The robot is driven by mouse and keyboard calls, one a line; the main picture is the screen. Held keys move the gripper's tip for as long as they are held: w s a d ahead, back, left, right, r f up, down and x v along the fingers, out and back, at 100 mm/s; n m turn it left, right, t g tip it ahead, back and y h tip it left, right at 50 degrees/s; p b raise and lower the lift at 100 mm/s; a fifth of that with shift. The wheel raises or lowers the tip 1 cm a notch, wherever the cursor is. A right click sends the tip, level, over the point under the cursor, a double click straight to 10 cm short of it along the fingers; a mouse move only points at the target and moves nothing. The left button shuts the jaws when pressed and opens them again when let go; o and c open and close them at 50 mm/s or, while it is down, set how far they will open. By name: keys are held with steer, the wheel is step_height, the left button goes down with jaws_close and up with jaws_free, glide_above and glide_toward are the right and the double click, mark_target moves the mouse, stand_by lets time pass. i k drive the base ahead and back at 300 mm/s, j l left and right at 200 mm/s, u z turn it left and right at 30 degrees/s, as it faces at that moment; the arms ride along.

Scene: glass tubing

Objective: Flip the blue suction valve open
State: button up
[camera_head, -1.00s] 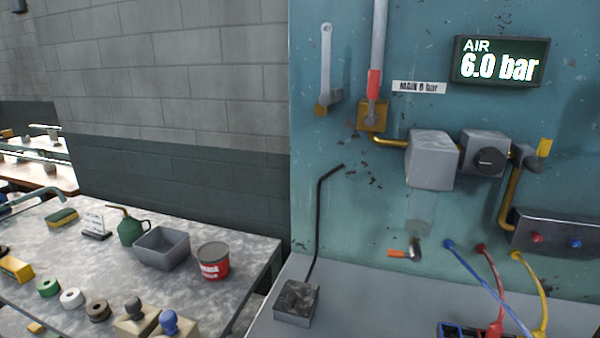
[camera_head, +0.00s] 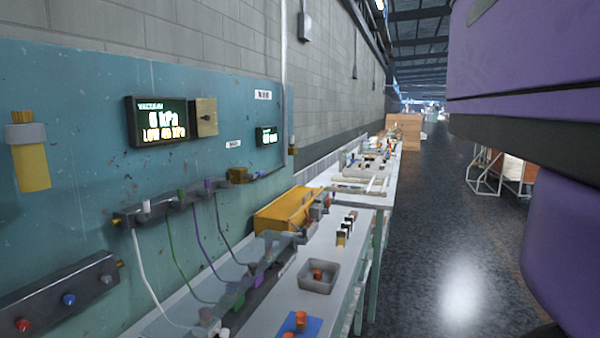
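I cannot make out a blue suction valve for certain. A vacuum display (camera_head: 158,121) with a kPa reading is on the teal panel (camera_head: 85,75). Below it a grey manifold (camera_head: 165,206) carries white, green and purple fittings with thin hoses hanging from them. A brass fitting (camera_head: 238,175) is at the manifold's right end. At the lower left, another grey manifold (camera_head: 40,300) has a round blue fitting (camera_head: 68,299) and a red one (camera_head: 22,325). My gripper is not in view.
A yellow-orange box (camera_head: 285,211), a grey tray (camera_head: 318,277) and a blue mat (camera_head: 299,328) are on the bench along the panel. Further benches stretch away behind. The dark floor (camera_head: 430,230) right of the benches is open. Large purple parts fill the right edge close up.

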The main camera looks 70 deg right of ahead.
mark_target(246, 175)
steer(key=z, duration=1.45)
